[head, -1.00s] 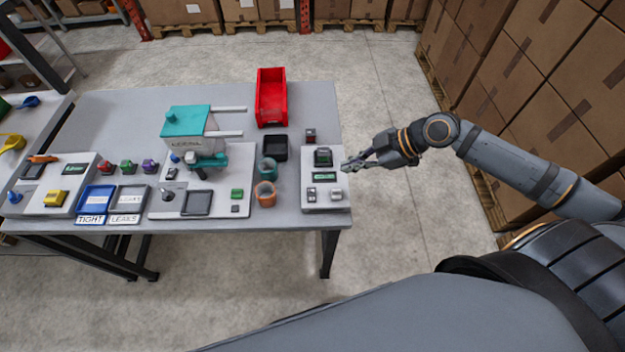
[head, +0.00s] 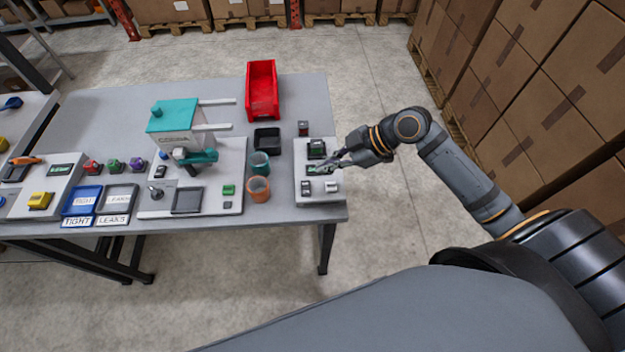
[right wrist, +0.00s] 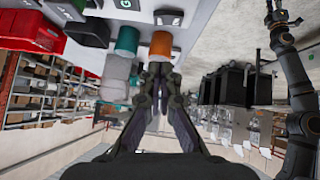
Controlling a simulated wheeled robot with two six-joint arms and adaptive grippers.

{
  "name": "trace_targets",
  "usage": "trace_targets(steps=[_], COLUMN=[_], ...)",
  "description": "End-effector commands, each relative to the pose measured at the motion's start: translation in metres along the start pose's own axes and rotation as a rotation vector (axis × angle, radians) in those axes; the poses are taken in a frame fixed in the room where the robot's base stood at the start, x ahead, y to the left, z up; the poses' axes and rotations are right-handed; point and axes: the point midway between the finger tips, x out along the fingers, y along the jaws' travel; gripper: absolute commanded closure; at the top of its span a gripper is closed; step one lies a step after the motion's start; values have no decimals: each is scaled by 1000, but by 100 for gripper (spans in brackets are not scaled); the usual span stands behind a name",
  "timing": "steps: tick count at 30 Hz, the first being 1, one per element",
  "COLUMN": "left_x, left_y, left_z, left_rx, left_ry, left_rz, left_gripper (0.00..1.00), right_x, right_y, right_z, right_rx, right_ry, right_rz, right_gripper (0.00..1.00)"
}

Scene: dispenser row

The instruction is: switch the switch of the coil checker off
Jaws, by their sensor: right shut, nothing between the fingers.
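A white panel box, apparently the coil checker (head: 318,197), stands at the right end of the table. It carries a dark block (head: 317,149), a small green display and two small grey controls, a left one (head: 307,187) and a right one (head: 331,187). I cannot tell which control is the switch, or its position. My right gripper (head: 316,168) is shut and empty. Its fingertips are over the panel near the display, partly covering it; contact cannot be told. In the right wrist view the shut fingers (right wrist: 160,72) point toward the table. My left gripper is not in view.
An orange cup (head: 258,190) and a teal cup (head: 260,164) stand left of the panel. A black tray (head: 267,139), a red bin (head: 262,92) and a teal-topped machine (head: 174,116) are farther left or back. Stacked cartons (head: 540,120) stand right of the table.

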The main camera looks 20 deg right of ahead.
Motion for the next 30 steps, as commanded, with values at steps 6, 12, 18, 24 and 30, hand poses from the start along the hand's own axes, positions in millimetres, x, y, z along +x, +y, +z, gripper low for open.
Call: trace_targets(steps=[6,12,18,24,30], left_x=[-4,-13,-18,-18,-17], left_y=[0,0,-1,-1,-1], left_z=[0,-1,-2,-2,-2], left_rx=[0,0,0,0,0], left_ry=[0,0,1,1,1], left_rz=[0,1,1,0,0], left_gripper=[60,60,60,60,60], right_x=[30,57,74,78,78], right_y=[0,0,0,-1,0], right_z=[-2,8,25,29,29], right_rx=[5,5,2,0,1], right_ry=[8,0,-1,-1,-1], right_rz=[1,-3,-1,-1,-2], right_gripper=[100,100,100,100,100])
